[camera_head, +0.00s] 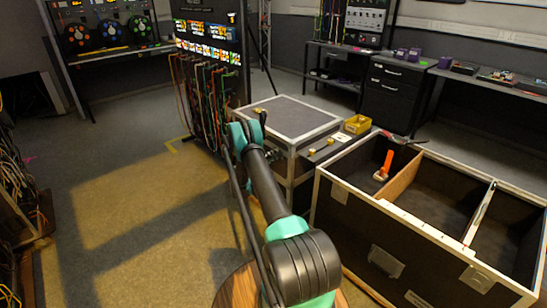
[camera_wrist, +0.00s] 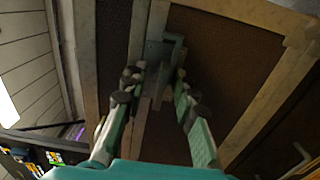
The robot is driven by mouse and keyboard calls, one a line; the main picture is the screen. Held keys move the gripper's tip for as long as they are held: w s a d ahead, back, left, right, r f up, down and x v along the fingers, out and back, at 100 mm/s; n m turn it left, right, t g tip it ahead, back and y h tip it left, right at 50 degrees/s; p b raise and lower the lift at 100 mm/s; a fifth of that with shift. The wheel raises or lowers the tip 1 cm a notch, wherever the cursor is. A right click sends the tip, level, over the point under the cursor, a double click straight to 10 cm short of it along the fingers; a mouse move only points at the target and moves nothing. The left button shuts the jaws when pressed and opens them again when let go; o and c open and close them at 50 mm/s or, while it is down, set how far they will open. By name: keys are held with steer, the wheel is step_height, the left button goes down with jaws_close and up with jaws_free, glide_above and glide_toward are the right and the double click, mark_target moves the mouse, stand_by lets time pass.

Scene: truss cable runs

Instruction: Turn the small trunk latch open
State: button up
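The small trunk (camera_head: 300,115) has a grey lid with pale metal edging, and its lid is shut. Its latch (camera_wrist: 166,50) is a grey-green metal piece on the pale edging, seen close in the wrist view. My gripper (camera_wrist: 158,82) is open, with one finger on each side of the latch's lower part. I cannot tell whether the fingers touch it. In the head view my gripper (camera_head: 247,132) is at the small trunk's left side, and my arm hides the latch there.
A large open trunk (camera_head: 400,232) with dividers stands at the right, with an orange-handled tool (camera_head: 386,163) inside. A yellow bin (camera_head: 357,124) is beside the small trunk's lid. Cables (camera_head: 200,100) hang from a rack close behind my gripper.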

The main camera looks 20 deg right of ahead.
steer(key=v, duration=1.2)
steer(key=shift+r, duration=0.15)
